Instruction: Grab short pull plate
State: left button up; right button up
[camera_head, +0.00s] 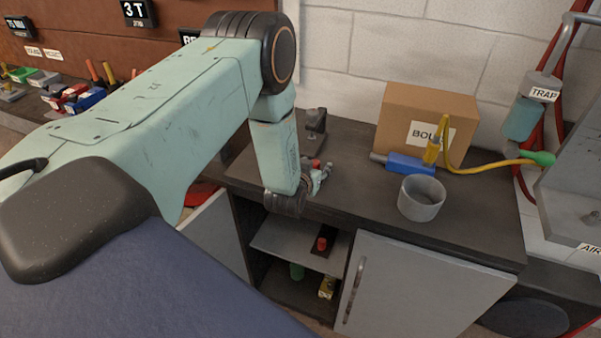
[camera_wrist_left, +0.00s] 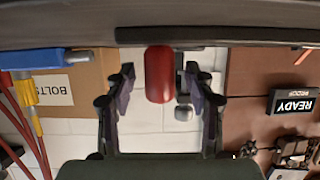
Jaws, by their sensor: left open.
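My left gripper (camera_head: 321,178) is low over the bench top near its left front part, with fingers open. In the left wrist view, the open fingers (camera_wrist_left: 160,95) stand on either side of a red upright grip (camera_wrist_left: 158,74), with gaps on both sides. A dark flat strip (camera_wrist_left: 215,33) shows by the foot of the grip; it looks like a plate, but I cannot be sure. In the head view only a bit of the red grip (camera_head: 316,163) shows beside my gripper. Another dark plate with a red knob (camera_head: 321,243) lies on the cabinet shelf below.
A dark vise-like tool (camera_head: 315,125) stands behind my gripper. On the bench (camera_head: 460,225) are a grey cup (camera_head: 421,198), a blue tool (camera_head: 408,164) with a yellow hose, and a BOLTS box (camera_head: 400,115). The cabinet is open below; its grey door (camera_head: 425,290) is at the right.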

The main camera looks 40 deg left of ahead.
pick_arm(q)
jog(key=shift+d, duration=0.1)
jog(key=shift+c, duration=0.3)
jog(key=shift+c, duration=0.6)
jog(key=shift+a, duration=0.2)
jog(key=c, duration=0.6)
jog(key=shift+d, duration=0.15)
grip_shut()
jog(key=shift+w+r, duration=0.1)
